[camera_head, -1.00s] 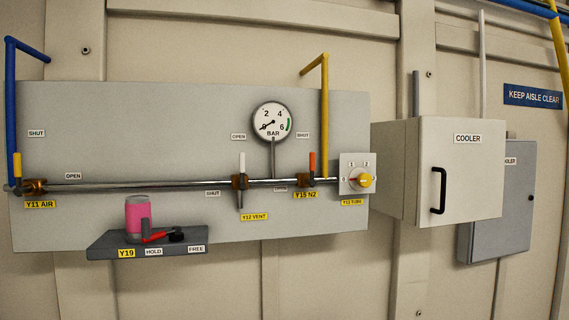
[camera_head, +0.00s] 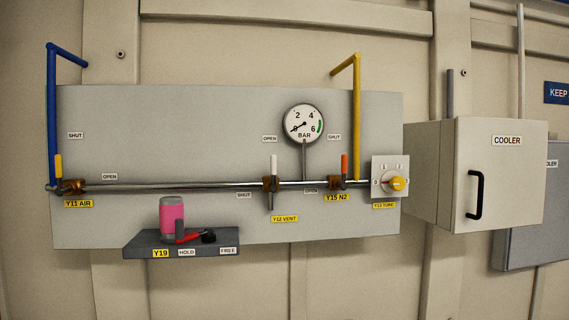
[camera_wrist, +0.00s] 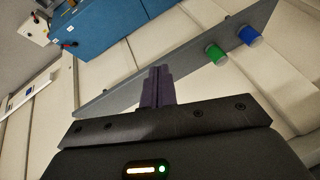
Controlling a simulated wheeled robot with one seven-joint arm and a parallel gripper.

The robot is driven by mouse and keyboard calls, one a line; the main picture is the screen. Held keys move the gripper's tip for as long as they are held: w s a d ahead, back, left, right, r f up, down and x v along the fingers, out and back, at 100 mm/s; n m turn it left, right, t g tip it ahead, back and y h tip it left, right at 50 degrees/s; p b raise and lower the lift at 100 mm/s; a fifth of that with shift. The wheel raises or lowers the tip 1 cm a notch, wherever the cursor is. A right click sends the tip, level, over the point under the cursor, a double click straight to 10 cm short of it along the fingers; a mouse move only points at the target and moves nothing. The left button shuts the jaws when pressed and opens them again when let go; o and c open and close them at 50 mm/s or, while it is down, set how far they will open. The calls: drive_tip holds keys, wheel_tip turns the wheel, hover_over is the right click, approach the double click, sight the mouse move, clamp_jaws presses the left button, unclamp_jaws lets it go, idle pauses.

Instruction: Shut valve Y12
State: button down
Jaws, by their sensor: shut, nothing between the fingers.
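The Y12 VENT valve (camera_head: 270,184) sits on the horizontal pipe in the head view, a brass body with a white lever (camera_head: 273,166). The lever stands upright, its tip just below the OPEN label (camera_head: 269,138). A SHUT label (camera_head: 244,195) is to the left of the body, just below the pipe. The yellow Y12 VENT tag (camera_head: 284,219) is below. My gripper (camera_wrist: 157,78) shows only in the wrist view, its dark fingers shut together and empty, away from the valve. The Y12 valve is not visible in the wrist view.
The Y15 N2 valve (camera_head: 337,183) with an orange lever is close to the right, and the Y11 AIR valve (camera_head: 72,187) is far left. A shelf (camera_head: 140,243) with a pink container juts out below left. The COOLER cabinet (camera_head: 507,180) protrudes at right.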

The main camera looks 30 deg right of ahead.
drive_tip(key=w+d+r+m+t, duration=0.2)
drive_tip(key=w+d+r+m, duration=0.1)
drive_tip(key=r, duration=0.4)
drive_tip(key=w+d+r+m+t, duration=0.2)
drive_tip(key=w+r, duration=0.1)
drive_tip(key=r, duration=0.5)
drive_tip(key=s+d+r+m+t, duration=0.1)
drive_tip(key=d+r+m+t, duration=0.1)
drive_tip(key=r, duration=0.7)
drive_tip(key=s+d+r+m+t+h+p, duration=0.1)
drive_tip(key=d+r+m+t, duration=0.2)
drive_tip(key=r, duration=0.7)
drive_tip(key=d+r+m+t+h+p, duration=0.1)
drive_tip(key=d+r, duration=0.4)
drive_tip(key=r, duration=0.5)
drive_tip(key=shift+s+d+r+m+t, duration=0.2)
drive_tip(key=shift+s+m+t, duration=0.2)
drive_tip(key=shift+m+t, duration=0.65)
drive_tip(key=p, duration=0.4)
approach(274, 165)
drive_tip(key=w+d, duration=0.3)
drive_tip(key=d, duration=0.1)
drive_tip(key=w, duration=0.1)
drive_tip(key=w+a, duration=0.1)
drive_tip(key=w+a+p, duration=0.1)
drive_tip(key=shift+w+r, duration=0.2)
drive_tip(key=shift+w, duration=0.2)
